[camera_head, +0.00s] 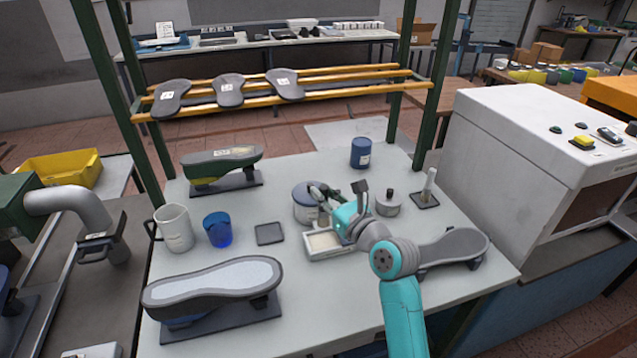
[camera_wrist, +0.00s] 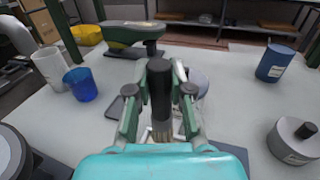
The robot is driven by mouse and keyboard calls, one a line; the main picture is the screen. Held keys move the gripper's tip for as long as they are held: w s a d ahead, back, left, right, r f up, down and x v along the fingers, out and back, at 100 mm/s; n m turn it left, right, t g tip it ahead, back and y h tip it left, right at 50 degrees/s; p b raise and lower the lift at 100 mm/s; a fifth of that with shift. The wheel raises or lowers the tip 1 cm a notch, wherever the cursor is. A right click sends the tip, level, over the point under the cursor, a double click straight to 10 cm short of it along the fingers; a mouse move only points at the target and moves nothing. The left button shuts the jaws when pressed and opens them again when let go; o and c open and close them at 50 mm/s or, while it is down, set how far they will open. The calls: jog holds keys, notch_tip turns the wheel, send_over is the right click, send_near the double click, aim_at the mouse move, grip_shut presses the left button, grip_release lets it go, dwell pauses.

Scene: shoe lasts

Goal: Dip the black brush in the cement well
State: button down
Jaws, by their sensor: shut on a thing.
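My gripper (camera_wrist: 158,95) is shut on the black brush (camera_wrist: 159,78), which stands roughly upright between the two green fingers in the wrist view. Its dark handle is up and its brownish bristles point down. The cement well (camera_head: 322,243) is a pale, shallow rectangular tray on the table in the head view, just below my gripper (camera_head: 322,197). In the wrist view the well is mostly hidden behind the brush and fingers. I cannot tell whether the bristles touch the cement.
A round grey pot (camera_head: 388,205) is to the right, and a shoe last (camera_head: 455,247) lies beyond my arm. A blue cup (camera_head: 217,229), white mug (camera_head: 175,228) and dark square pad (camera_head: 269,233) are left.

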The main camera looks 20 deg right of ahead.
aim_at(328, 215)
jog(key=shift+d+f, duration=0.2)
jog(key=shift+f, duration=2.75)
jog(key=shift+a+f, duration=0.1)
jog(key=shift+f, duration=0.45)
jog(key=shift+r, duration=3.55)
jog(key=shift+s, duration=0.15)
